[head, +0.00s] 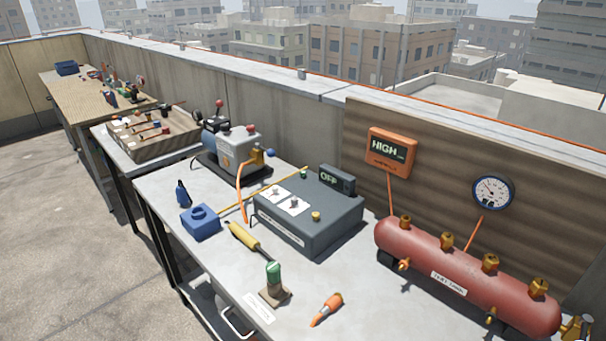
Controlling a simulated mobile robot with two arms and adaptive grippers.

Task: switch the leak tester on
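A dark grey box (308,213) stands on the near metal table and looks like the leak tester, though its front label is too small to read. I cannot make out the switch positions clearly. Neither of my grippers shows in the head view.
A red tank (465,278) with brass fittings lies right of the box. A wall unit (392,152) reads HIGH beside a round gauge (493,192). A yellow tool (247,240), green-topped item (274,282), orange tool (327,309) and blue block (201,222) lie around the box.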

